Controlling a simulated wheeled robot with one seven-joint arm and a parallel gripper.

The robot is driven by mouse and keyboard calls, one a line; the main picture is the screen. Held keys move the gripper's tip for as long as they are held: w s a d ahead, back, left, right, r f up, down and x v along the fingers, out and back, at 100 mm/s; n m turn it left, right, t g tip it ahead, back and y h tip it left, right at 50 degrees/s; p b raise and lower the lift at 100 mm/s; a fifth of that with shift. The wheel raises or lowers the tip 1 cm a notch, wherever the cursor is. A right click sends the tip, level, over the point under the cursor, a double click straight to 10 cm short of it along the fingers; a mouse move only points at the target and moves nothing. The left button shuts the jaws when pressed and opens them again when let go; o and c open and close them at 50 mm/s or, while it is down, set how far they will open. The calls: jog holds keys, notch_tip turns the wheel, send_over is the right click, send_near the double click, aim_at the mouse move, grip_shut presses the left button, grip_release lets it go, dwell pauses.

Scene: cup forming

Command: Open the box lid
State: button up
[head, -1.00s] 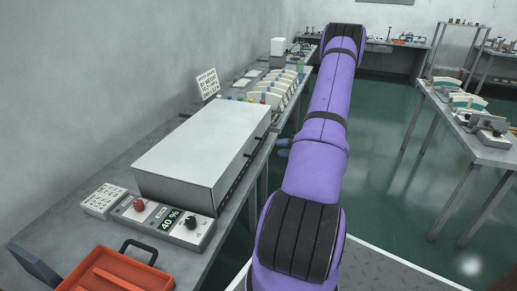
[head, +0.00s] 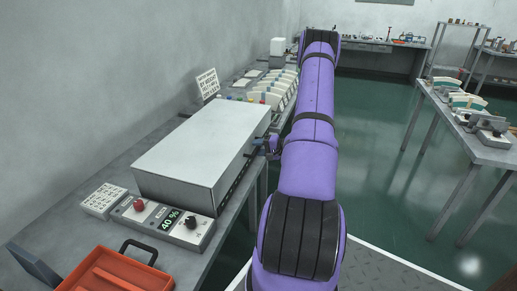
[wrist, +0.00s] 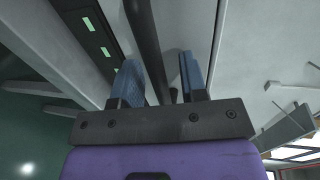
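The box (head: 195,150) is a pale grey metal box on the bench at the left, and its lid (head: 205,135) looks closed. A dark bar handle (wrist: 147,45) runs along the side of the box that faces my arm. My gripper (head: 259,145) is at this side, near the far half of the box. In the wrist view, its two blue fingers (wrist: 160,75) stand apart with the dark bar between them. The bar lies closer to the left finger; I cannot tell whether they touch. My arm hides part of the bench edge.
A control panel (head: 165,222) with a red button, a dial and a 40 % display sits in front of the box. An orange tray (head: 115,275) is at the near end. Several pale parts (head: 278,92) stand behind the box. Floor (head: 375,185) right of my arm is clear.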

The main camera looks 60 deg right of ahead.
grip_shut()
jog(key=shift+r, duration=0.15)
